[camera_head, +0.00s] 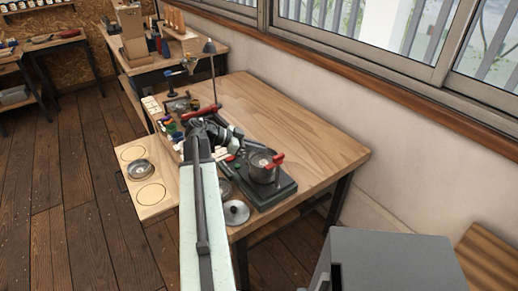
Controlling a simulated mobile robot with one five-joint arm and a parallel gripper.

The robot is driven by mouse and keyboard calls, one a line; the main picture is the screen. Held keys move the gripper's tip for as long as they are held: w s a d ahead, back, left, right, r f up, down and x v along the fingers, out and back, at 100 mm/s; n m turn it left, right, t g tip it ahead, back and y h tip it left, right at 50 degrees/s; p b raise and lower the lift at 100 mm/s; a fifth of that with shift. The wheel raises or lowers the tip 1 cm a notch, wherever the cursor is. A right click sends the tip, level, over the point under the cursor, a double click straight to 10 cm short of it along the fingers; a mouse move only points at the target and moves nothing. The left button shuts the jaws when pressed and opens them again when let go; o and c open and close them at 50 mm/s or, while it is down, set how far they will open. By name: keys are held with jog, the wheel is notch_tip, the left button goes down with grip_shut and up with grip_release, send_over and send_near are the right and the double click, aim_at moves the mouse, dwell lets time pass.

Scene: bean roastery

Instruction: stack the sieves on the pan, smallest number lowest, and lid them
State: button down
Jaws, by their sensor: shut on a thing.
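My arm reaches up the middle of the view to my gripper (222,134), which is low over the table's left part. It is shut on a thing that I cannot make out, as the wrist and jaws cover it. A round metal pan or stack (262,166) stands on a dark green base (276,192) with red-handled clamps (273,160). A pale round lid with a knob (236,212) lies at the front left of that base. A round metal sieve (138,171) sits on the middle ring of a wooden board (170,183). No sieve numbers are readable.
The wooden table (300,125) is bare at the back and right. A lamp (210,47) and small coloured items (170,125) crowd its left side. A grey box-like thing (390,262) stands at front right. The board's other two rings are empty.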

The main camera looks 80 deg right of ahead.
jog(key=shift+f, duration=0.15)
jog(key=c, duration=1.8)
grip_release()
jog(key=p+v, duration=0.5)
jog(key=v, duration=0.6)
